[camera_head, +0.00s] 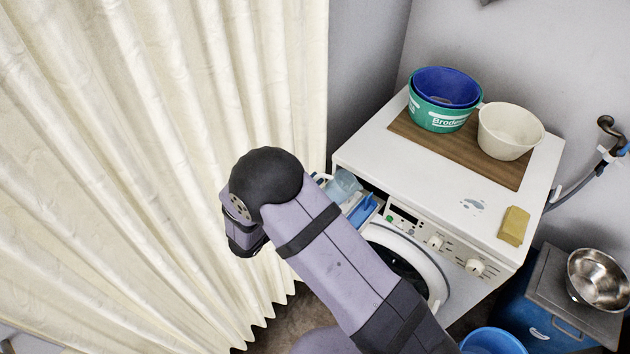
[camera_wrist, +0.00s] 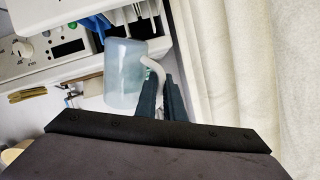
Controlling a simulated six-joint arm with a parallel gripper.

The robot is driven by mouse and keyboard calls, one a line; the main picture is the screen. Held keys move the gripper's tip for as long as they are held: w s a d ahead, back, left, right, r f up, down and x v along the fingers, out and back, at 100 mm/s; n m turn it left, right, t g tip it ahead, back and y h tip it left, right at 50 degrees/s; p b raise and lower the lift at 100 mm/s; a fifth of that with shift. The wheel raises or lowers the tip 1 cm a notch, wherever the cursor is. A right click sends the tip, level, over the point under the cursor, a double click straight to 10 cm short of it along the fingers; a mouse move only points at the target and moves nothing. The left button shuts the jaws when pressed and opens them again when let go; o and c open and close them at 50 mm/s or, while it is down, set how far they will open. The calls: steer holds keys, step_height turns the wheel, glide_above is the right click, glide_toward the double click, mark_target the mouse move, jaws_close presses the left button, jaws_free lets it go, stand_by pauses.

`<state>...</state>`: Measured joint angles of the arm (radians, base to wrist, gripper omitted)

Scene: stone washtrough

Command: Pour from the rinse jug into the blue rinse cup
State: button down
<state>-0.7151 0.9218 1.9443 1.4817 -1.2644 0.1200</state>
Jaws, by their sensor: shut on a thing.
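The rinse jug (camera_wrist: 123,75) is a translucent pale blue vessel with a white handle in the wrist view. My gripper (camera_wrist: 160,90) is shut on its handle, with dark fingers on either side. In the head view the jug (camera_head: 343,184) shows beyond my arm, at the washing machine's open drawer; the arm hides my gripper there. A blue insert in the drawer (camera_head: 362,209), seemingly the blue rinse cup, sits right beside the jug in the picture; its blue edge (camera_wrist: 97,25) also shows in the wrist view. The jug's tilt and contents are unclear.
On the white washing machine (camera_head: 400,152) a wooden board holds a green tub (camera_head: 436,120) with a blue bowl in it, and a cream bowl (camera_head: 508,130). A yellow sponge (camera_head: 514,226) lies near its right edge. A cream curtain (camera_head: 150,120) hangs close on the left.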

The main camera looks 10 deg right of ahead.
steer(key=shift+f, duration=0.1)
step_height(320, 180, down, 2)
steer(key=n+h+b, duration=0.1)
steer(key=b, duration=0.2)
steer(key=shift+a+n, duration=0.1)
steer(key=shift+n, duration=0.3)
steer(key=shift+d+f+n+t+h+b, duration=0.25)
steer(key=shift+f+n+t+h+b, duration=0.4)
steer(key=shift+f+n+b, duration=0.3)
steer(key=shift+d+f+n+h+b, duration=0.1)
steer(key=shift+n+h+b, duration=0.15)
steer(key=shift+b, duration=0.25)
